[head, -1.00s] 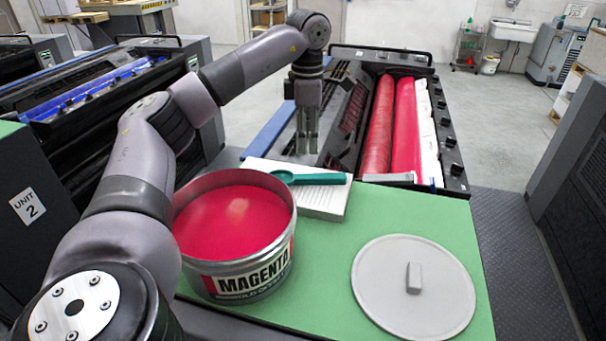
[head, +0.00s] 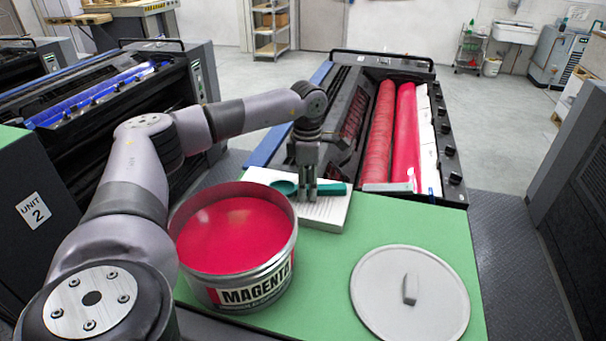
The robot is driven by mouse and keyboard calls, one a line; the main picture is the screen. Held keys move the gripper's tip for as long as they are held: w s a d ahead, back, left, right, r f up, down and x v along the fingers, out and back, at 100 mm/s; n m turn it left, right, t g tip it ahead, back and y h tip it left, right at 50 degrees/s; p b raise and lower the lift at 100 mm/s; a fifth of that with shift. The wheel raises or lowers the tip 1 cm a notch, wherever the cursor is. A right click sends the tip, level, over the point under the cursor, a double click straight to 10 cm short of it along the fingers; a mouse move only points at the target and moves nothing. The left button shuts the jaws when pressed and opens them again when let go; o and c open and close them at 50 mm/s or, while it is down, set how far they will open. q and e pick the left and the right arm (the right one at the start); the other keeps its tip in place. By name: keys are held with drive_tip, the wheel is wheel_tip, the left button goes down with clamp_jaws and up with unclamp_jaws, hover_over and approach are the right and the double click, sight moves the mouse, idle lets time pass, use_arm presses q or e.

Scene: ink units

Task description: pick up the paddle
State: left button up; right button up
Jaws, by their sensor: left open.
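The teal paddle (head: 331,189) lies across a white pad of paper (head: 328,214) on the green bench top, behind the ink tin. Its rounded end is at the left and its handle runs to the right. My left gripper (head: 307,197) points down at the middle of the paddle, with its fingers in front of part of it. The fingers are a little apart and open. I cannot tell whether they touch the paddle. My right gripper does not show.
An open tin of magenta ink (head: 250,281) stands in front of the pad. A round grey lid (head: 377,305) lies on the green bench top (head: 395,222) at the right. The press unit with red rollers (head: 376,140) is behind. Green surface between pad and lid is clear.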

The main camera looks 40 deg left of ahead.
use_arm(q)
drive_tip(key=shift+c, duration=0.3)
clamp_jaws()
idle(0.3)
